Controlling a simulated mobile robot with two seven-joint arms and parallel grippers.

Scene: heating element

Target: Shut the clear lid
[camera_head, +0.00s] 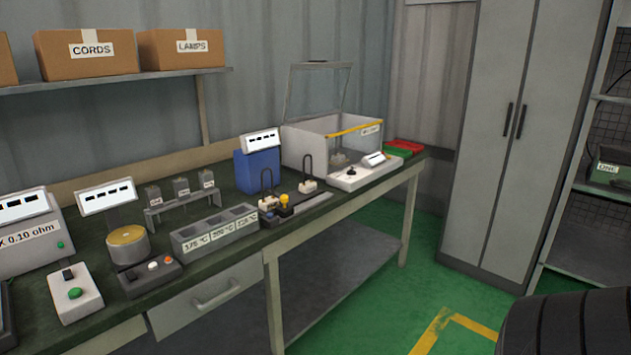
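The clear lid (319,90) stands open and upright, tilted slightly back, along the rear edge of a white and grey box (302,148) with clear panels. The box sits at the far right part of the bench, with a yellow strip (354,130) along its front top edge. A small device stands inside the box. Neither of my grippers shows in the head view.
A tall grey cabinet (510,150) stands right of the bench. Green floor (390,300) in front is largely clear.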

